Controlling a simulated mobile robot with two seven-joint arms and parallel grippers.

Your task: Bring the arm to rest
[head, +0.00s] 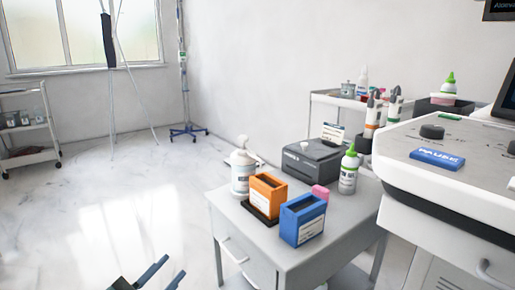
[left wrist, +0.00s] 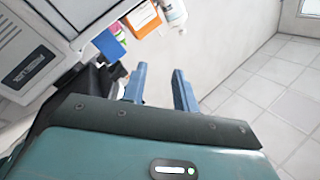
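My left gripper (head: 164,275) shows at the bottom of the head view, low over the floor and in front of the grey side table. Its two blue fingers stand apart with nothing between them. In the left wrist view the same open fingers (left wrist: 159,88) point toward the floor and wall, with the table's items beyond them. My right arm and gripper are not in either view.
A grey side table (head: 290,262) holds an orange box (head: 268,190), a blue box (head: 302,222), bottles and a dark device (head: 312,160). A white machine (head: 470,170) stands at the right. A trolley (head: 30,158) stands far left; the left floor is clear.

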